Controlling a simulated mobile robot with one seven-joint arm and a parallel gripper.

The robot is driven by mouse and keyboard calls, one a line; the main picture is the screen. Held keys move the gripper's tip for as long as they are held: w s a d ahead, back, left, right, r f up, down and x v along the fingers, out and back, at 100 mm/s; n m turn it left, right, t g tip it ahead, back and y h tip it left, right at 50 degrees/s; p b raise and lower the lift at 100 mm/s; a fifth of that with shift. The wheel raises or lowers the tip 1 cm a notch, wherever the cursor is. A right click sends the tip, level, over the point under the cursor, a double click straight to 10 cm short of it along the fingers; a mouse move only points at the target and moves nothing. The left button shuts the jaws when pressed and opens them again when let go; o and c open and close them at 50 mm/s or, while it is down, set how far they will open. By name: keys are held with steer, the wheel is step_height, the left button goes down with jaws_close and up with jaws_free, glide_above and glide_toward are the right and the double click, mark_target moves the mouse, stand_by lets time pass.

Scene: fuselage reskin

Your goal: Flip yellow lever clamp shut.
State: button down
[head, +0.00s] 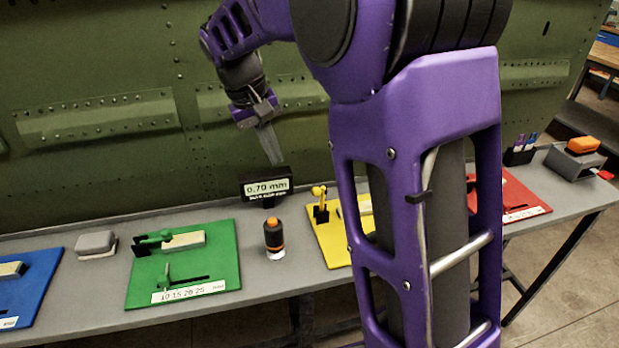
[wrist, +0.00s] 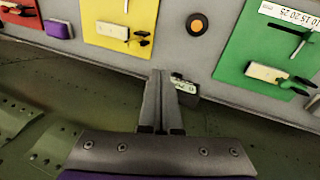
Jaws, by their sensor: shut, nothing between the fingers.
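The yellow lever clamp (head: 320,204) stands at the left side of the yellow board (head: 328,248), its yellow lever raised above a dark base. My arm hides much of the board's right part. In the wrist view the clamp (wrist: 140,38) is small, near the lower right edge of the yellow board (wrist: 92,36). My gripper (head: 277,161) is shut and empty, pointing down above and behind the small display, to the left of the clamp and apart from it. Its closed fingers (wrist: 158,73) also show in the wrist view.
A display reading 0.70 mm (head: 266,187) stands at the bench's back, close below my fingers. The riveted green fuselage panel (head: 95,70) rises behind the bench.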

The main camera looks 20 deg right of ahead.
stand_by(0.3)
steer(key=w+d+f+b, duration=0.1)
steer(key=d+f, duration=0.5)
steer(key=f, duration=0.4)
steer(key=shift+d+f, duration=0.2)
steer(key=shift+f, duration=0.2)
steer(key=shift+w, duration=0.1)
steer(key=shift+d+r, duration=0.1)
steer(key=shift+r, duration=0.05)
